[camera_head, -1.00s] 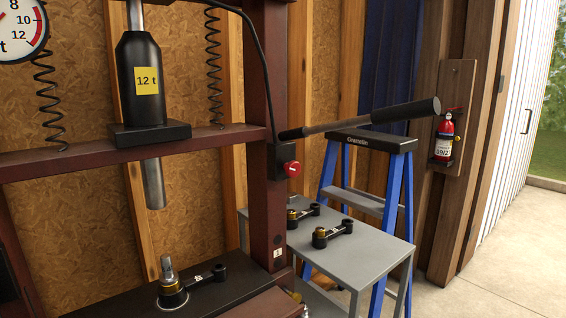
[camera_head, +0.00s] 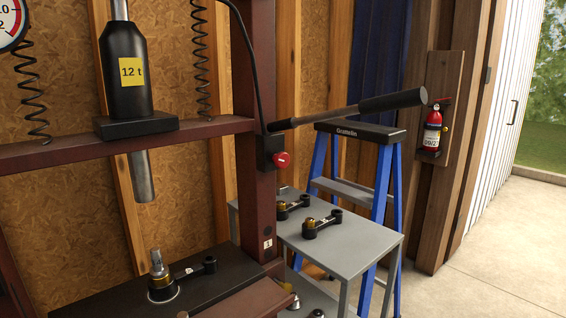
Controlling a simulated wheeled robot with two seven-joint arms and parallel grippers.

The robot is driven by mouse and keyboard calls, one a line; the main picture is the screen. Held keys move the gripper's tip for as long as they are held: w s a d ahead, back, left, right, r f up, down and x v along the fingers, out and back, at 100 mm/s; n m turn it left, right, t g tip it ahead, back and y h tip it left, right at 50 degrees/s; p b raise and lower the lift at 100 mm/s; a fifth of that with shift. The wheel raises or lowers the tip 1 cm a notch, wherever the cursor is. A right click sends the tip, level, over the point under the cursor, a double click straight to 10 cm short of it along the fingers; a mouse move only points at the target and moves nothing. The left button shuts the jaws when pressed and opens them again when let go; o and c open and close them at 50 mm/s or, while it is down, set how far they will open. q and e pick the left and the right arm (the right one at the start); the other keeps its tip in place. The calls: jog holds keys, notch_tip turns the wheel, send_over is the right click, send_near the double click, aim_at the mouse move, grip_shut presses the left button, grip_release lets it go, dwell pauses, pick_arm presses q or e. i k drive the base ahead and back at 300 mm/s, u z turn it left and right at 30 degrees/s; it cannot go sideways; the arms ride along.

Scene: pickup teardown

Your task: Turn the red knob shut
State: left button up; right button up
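The red knob (camera_head: 281,159) sits on a small black block (camera_head: 267,150) on the right post of the dark red press frame (camera_head: 256,200). A long pump lever (camera_head: 350,109) with a black grip extends from the block to the right, above the knob. The knob's turned position is too small to tell. Neither of my grippers is in view.
A black 12 t jack (camera_head: 127,75) hangs between coil springs in the press. A grey table (camera_head: 345,255) with several dark linkage parts stands right of the post, before a blue ladder (camera_head: 383,190). A fire extinguisher (camera_head: 432,132) hangs on the wall. Concrete floor (camera_head: 500,270) at right is clear.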

aim_at(282, 160)
jog(key=z, duration=0.95)
jog(key=i, duration=0.5)
jog(key=u, duration=2.1)
